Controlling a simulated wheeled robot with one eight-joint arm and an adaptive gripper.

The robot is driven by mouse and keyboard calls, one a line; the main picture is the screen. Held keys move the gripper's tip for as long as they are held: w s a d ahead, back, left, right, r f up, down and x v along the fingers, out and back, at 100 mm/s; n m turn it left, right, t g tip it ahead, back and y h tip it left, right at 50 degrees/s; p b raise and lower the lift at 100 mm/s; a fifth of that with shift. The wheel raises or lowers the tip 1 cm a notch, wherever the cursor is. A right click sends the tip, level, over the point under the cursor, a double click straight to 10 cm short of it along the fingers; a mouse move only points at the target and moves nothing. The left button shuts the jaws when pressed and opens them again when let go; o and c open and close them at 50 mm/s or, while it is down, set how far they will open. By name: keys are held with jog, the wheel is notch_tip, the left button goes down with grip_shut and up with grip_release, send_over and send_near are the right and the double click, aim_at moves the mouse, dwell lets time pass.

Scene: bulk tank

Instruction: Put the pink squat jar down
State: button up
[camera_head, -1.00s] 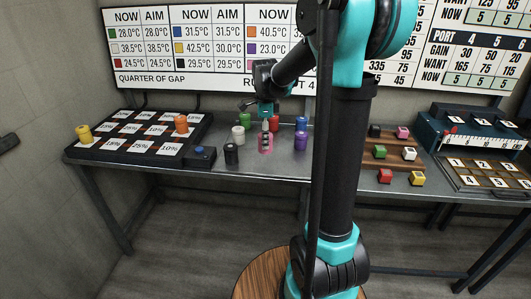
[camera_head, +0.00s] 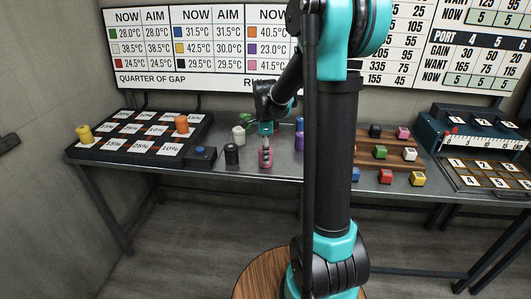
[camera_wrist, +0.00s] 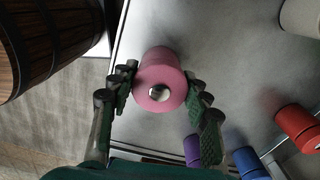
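The pink squat jar (camera_head: 265,160) is upright near the front edge of the grey table (camera_head: 280,170). My gripper (camera_head: 265,139) points down over it.
A black jar (camera_head: 231,154) and a white jar (camera_head: 239,135) stand to the left. Purple (camera_wrist: 192,150), blue (camera_wrist: 248,162) and red (camera_wrist: 298,127) jars also show. A black percent-card board (camera_head: 128,152) holds yellow and orange jars. Table front edge is close.

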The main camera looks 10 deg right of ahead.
jog(key=o, duration=0.3)
notch_tip(320, 180, up, 12)
jog(key=s+d+f+n+t, duration=0.1)
jog(key=s+f+n, duration=0.4)
jog(key=s+n, duration=0.1)
jog(key=s+d+f+n+t, duration=0.1)
jog(key=s+f+n, duration=0.4)
jog(key=s+n, duration=0.2)
jog(key=s+d+f+n+t, duration=0.2)
jog(key=s+f+n, duration=0.4)
jog(key=s, duration=0.3)
jog(key=shift+n, duration=0.4)
dwell(1.3)
